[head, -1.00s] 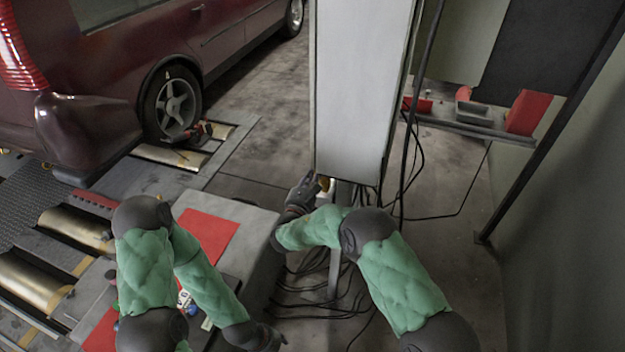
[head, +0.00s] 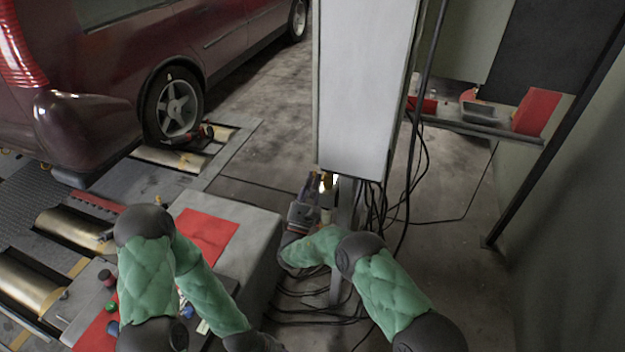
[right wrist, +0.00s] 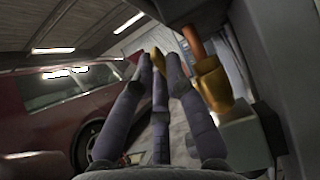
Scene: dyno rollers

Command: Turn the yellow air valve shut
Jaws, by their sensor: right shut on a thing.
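The yellow air valve sits under the bottom of the white cabinet, where only a small bit of its yellow (head: 326,181) shows in the head view. In the right wrist view its yellow lever (right wrist: 158,62) lies between the fingertips, and a yellow-brass body (right wrist: 213,86) with a copper-coloured pipe (right wrist: 193,42) is to the right. My right gripper (head: 316,183) is shut on the lever, its fingers pointing up beneath the cabinet; its fingers fill the middle of the wrist view (right wrist: 158,70). My left gripper (head: 266,343) is low at the bottom edge, too dark to read.
The white cabinet (head: 364,90) stands on a thin post (head: 344,225), with black cables (head: 415,190) hanging beside it and coiled on the floor. A grey bench (head: 250,240) with a red mat (head: 205,235) is to the left. A maroon car (head: 120,70) stands behind the rollers.

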